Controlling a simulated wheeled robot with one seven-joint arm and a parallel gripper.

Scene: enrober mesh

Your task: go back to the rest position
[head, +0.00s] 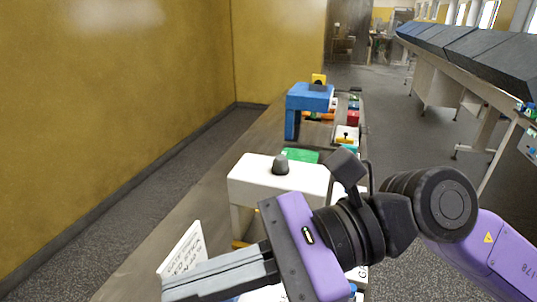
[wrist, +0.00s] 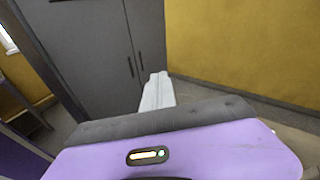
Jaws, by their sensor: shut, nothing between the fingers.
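My gripper (head: 172,289) is at the lower middle of the head view, with its purple body and long grey fingers pointing left over the near part of the bench. The two fingers lie together, shut, with nothing held. In the wrist view my gripper's pale fingers (wrist: 157,85) also show closed, pointing away towards a grey cabinet and a yellow wall. The gripper and arm hide part of the bench's near end in the head view.
The long bench (head: 215,200) carries a white arch-shaped block (head: 255,178) with a dark knob, a blue one (head: 310,97) behind it and a white sign (head: 183,252) by the fingers. A yellow wall (head: 130,90) stands left; the grey cabinet (wrist: 85,50) shows in the wrist view.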

